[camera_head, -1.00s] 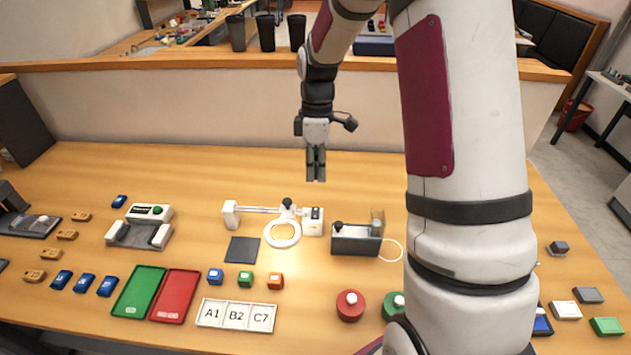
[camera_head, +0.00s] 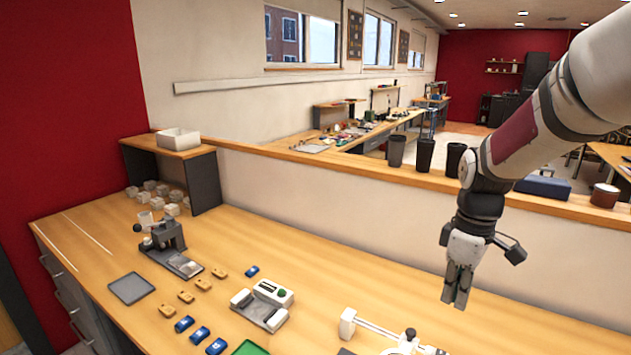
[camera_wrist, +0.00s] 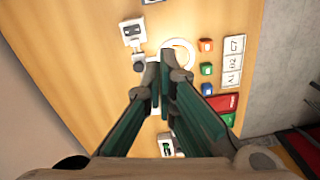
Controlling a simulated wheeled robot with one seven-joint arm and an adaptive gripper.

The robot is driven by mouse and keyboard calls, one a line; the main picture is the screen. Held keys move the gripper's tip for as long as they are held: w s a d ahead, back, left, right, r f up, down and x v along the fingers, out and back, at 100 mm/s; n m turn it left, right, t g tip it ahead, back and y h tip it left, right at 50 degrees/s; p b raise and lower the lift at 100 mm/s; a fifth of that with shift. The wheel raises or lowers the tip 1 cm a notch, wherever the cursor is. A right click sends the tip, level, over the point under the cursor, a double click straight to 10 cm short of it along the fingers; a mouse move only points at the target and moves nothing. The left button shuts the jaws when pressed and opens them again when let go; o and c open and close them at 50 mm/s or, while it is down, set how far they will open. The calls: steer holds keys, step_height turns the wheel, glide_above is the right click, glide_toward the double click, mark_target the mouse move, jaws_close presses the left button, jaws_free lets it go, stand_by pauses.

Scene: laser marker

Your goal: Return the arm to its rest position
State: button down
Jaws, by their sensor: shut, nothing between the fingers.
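My gripper (camera_head: 456,287) hangs pointing down at the right of the head view, high above the wooden bench. Its fingers are together and hold nothing. In the wrist view my gripper (camera_wrist: 160,85) also shows shut, with the bench below it. My arm reaches in from the upper right of the head view, bent at the elbow.
Below are a white ring-shaped device (camera_head: 405,345), a grey-white device with a green button (camera_head: 265,303) and a small press (camera_head: 170,245). Blue and tan blocks lie between them. A low wall (camera_head: 330,200) with dark cups (camera_head: 425,155) runs behind the bench.

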steer(key=s+a+r+m+t, duration=0.3)
steer(key=s+r, duration=0.3)
steer(key=s, duration=0.3)
steer(key=s+a+r+m+t, duration=0.2)
steer(key=s+a+r+m, duration=0.3)
steer(key=s, duration=0.5)
steer(key=shift+s+r+m+t, duration=0.25)
steer(key=shift+r+m+t, duration=0.25)
steer(key=shift+r, duration=0.45)
